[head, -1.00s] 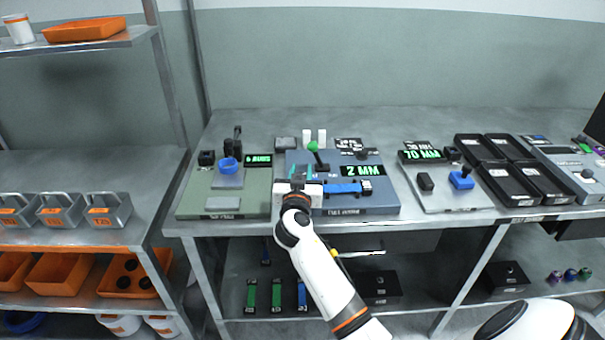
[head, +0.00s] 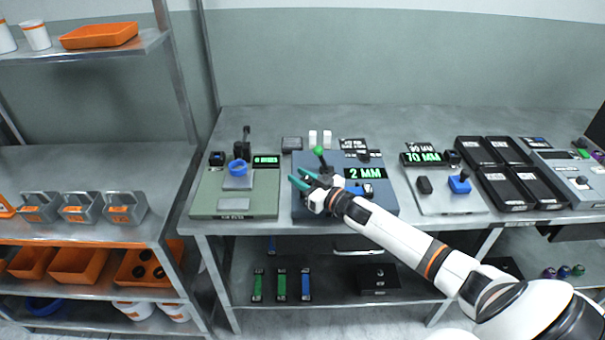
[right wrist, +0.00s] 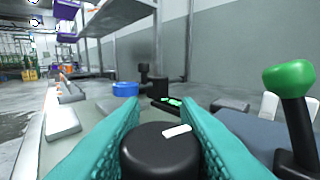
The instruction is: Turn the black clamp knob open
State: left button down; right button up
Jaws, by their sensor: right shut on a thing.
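The black clamp knob (right wrist: 158,155) is round, with a white mark on its top, in the right wrist view. The teal fingers of my right gripper (head: 301,181) are shut on it, one on each side. The mark lies nearly crosswise between the fingers, tilted slightly up to the right. In the head view the gripper hides the knob at the left of the blue-grey station (head: 312,212). A green-topped lever (head: 319,153) stands just behind the gripper; it also shows in the right wrist view (right wrist: 290,78). My left gripper is not in view.
The station carries a "2 MM" display (head: 364,172). A green station (head: 208,208) with a blue ring (head: 238,167) stands to the left. A grey station (head: 440,204) and black trays (head: 505,187) stand to the right. The bench behind is mostly clear.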

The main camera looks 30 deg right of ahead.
jog(key=shift+a+n+g+y+b, duration=0.15)
jog(key=shift+n+g+y+b, duration=0.7)
jog(key=shift+n+y, duration=1.05)
jog(key=shift+s+g+y, duration=0.1)
jog(key=shift+g+y, duration=0.15)
jog(key=shift+y, duration=0.35)
jog(key=o, duration=1)
jog(key=b+v, duration=0.1)
jog(key=v, duration=0.9)
jog(key=shift+s+f, duration=0.1)
jog(key=shift+s, duration=0.05)
jog(key=shift+v, duration=0.8)
